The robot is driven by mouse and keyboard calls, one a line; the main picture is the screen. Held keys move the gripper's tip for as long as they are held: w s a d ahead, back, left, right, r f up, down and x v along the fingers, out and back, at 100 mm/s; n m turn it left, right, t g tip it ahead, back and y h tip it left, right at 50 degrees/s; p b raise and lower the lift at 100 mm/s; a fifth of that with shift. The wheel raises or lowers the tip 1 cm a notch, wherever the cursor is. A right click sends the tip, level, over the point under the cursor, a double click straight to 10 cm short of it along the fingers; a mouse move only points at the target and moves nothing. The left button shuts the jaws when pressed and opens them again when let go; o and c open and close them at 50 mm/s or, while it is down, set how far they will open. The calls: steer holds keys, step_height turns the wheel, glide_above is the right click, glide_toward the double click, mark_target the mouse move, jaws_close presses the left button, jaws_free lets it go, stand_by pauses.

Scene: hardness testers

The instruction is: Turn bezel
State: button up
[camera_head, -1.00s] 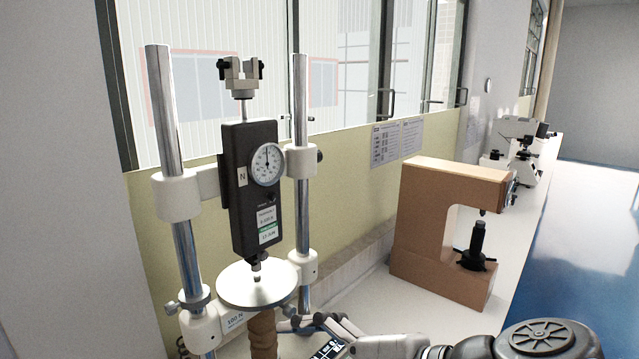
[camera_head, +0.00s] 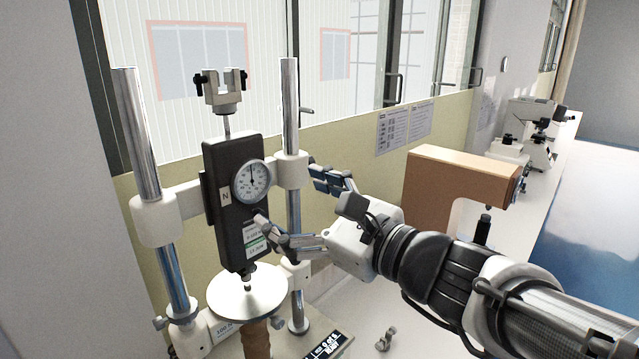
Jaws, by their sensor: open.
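The black force gauge (camera_head: 226,233) stands upright between two metal posts in the camera_head view. Its round white dial, ringed by the bezel (camera_head: 251,181), is on the upper right of its face, with the needle pointing about straight up. My gripper (camera_head: 285,203) comes in from the right, open and empty. One finger is near the right post, right of the dial. The other is in front of the gauge's labels, below the dial. The fingers look apart from the bezel; the exact depth gap is hard to judge.
A round metal plate (camera_head: 248,291) lies below the gauge. The right post (camera_head: 291,110) stands close to my fingers. A brown hardness tester (camera_head: 460,170) is behind my arm, with microscopes (camera_head: 535,125) farther back. A small metal part (camera_head: 386,338) lies on the bench.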

mark_target(256, 184)
steer(key=x, duration=0.8)
steer(key=shift+w+a+p, duration=0.1)
steer(key=shift+p, duration=0.25)
steer(key=c, duration=1.1)
steer(key=shift+o, duration=0.2)
steer(key=n+b, duration=0.2)
steer(key=b, duration=0.3)
steer(key=shift+f, duration=0.25)
steer(key=shift+n+b, duration=0.8)
steer(key=shift+b, duration=0.3)
steer(key=shift+r+n+b, duration=0.25)
steer(key=shift+n+b, duration=0.15)
steer(key=shift+b, duration=0.05)
steer(key=o, duration=1.1)
steer(key=shift+c, duration=0.2)
